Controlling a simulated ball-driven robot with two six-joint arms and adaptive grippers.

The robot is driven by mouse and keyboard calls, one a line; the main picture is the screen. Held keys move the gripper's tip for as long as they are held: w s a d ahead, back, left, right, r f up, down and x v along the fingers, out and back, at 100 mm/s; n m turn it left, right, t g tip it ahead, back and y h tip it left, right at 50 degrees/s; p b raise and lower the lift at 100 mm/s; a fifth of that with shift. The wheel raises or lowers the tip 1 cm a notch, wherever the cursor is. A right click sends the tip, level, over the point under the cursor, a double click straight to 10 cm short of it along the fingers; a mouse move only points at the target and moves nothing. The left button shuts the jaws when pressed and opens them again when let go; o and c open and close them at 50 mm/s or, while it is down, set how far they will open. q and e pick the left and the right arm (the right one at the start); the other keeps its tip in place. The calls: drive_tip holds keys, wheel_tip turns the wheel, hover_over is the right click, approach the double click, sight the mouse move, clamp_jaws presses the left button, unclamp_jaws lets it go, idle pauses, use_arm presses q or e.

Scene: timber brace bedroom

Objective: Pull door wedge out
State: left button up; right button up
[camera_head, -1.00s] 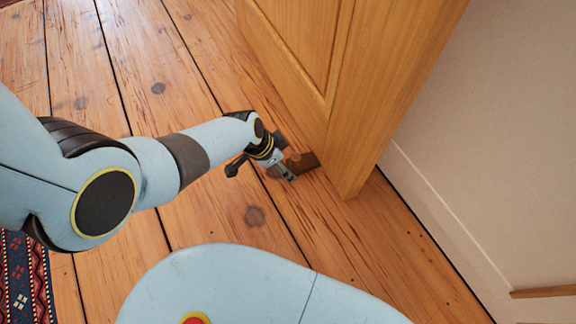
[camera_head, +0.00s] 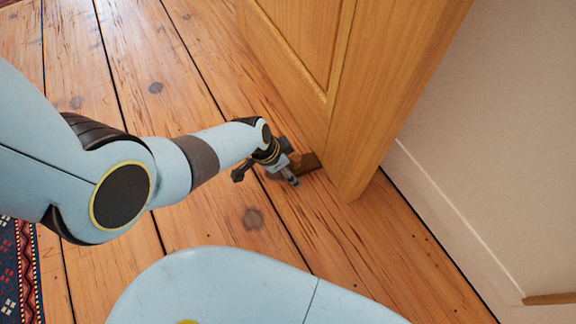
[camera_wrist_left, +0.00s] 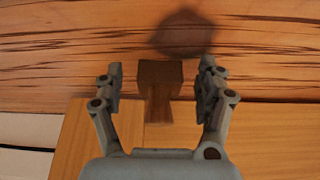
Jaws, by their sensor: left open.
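The brown door wedge (camera_head: 307,162) lies on the floor at the foot of the wooden door (camera_head: 352,150), near the door's bottom edge. My left gripper (camera_head: 292,178) is low over the floor beside the wedge and partly covers it in the head view. In the left wrist view the wedge (camera_wrist_left: 160,78) sits between the two fingers of my left gripper (camera_wrist_left: 160,80), with a gap on both sides. The fingers are open and hold nothing. My right gripper is in neither view.
A pale wall with a white skirting board (camera_head: 450,215) stands to the right behind the door. Bare plank floor (camera_head: 200,240) is clear in front of the door. A patterned rug (camera_head: 17,270) lies at the lower left.

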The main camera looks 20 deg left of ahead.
sight(243, 192)
use_arm(q)
drive_tip(key=c, duration=1.3)
drive_tip(key=o, duration=0.5)
drive_tip(key=c, duration=0.4)
drive_tip(key=shift+c, duration=0.2)
drive_tip(key=shift+s+a, duration=0.1)
drive_tip(key=shift+s+a+p, duration=0.5)
drive_tip(key=shift+s+a, duration=1.35)
drive_tip(key=shift+s, duration=0.25)
drive_tip(key=shift+s+a, duration=1.3)
drive_tip(key=shift+s, duration=0.15)
drive_tip(key=shift+s+a, duration=1.4)
drive_tip(key=shift+s, duration=0.2)
